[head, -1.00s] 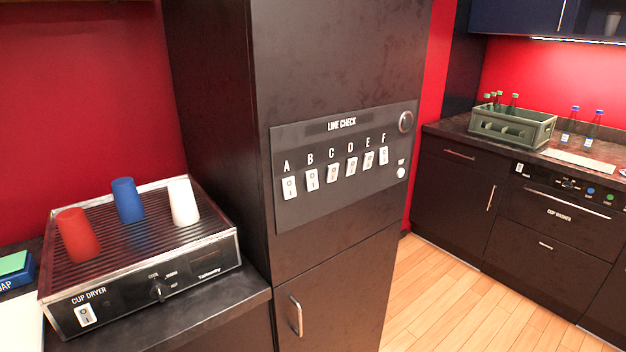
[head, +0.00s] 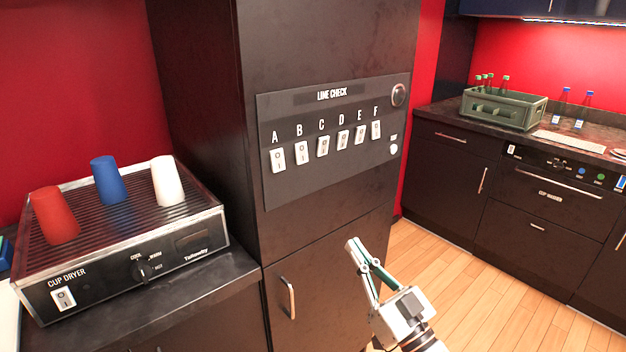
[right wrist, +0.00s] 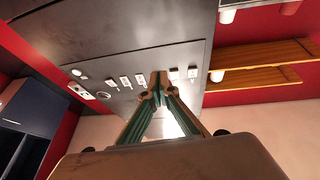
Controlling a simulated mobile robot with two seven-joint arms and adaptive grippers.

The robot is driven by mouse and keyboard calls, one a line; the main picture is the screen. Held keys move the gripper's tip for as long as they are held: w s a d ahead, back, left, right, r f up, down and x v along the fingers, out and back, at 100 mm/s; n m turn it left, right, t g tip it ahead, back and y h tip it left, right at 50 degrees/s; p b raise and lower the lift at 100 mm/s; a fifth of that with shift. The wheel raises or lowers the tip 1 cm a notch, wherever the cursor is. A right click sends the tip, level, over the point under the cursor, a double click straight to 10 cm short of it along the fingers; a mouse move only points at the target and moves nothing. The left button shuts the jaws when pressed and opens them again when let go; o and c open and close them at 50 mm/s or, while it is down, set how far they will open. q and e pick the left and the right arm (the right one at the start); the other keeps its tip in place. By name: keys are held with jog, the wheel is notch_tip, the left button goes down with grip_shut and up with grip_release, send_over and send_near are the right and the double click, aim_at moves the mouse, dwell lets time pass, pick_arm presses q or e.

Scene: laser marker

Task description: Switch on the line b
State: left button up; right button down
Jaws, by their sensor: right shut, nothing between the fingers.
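The line check panel (head: 330,180) is on the front of the tall dark cabinet and holds a row of white rocker switches under the letters A to F. The line B switch (head: 302,153) is second from the left, between the A switch (head: 278,160) and the C switch (head: 323,146). Its rocker position is too small to tell. My right gripper (head: 353,243) is shut and empty, below the panel and apart from it. In the right wrist view the closed fingertips (right wrist: 157,84) overlap the switch row and hide part of it. My left gripper is not in view.
A round knob (head: 398,95) and a white button (head: 393,149) are at the panel's right end. The cup dryer (head: 130,262) with three cups stands at left. The cabinet door handle (head: 290,298) is below the panel. Floor is free at right.

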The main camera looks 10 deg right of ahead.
aim_at(303, 156)
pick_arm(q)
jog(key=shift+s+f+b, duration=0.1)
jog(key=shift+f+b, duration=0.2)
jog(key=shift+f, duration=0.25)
pick_arm(e)
notch_tip(303, 156, up, 8)
jog(key=a+n+y, duration=0.1)
jog(key=y, duration=0.2)
jog(key=shift+s+n+t+y, duration=0.15)
jog(key=shift+n+t+y, duration=0.25)
jog(key=x, duration=0.4)
jog(key=w+f+x, duration=0.1)
jog(key=x, duration=0.3)
jog(key=f+p+x, duration=0.1)
jog(key=x, duration=0.3)
jog(key=shift+w+a, duration=0.45)
jog(key=shift+a, duration=0.05)
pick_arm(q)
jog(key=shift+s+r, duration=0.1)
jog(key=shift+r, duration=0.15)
pick_arm(e)
jog(key=shift+w+a, duration=0.1)
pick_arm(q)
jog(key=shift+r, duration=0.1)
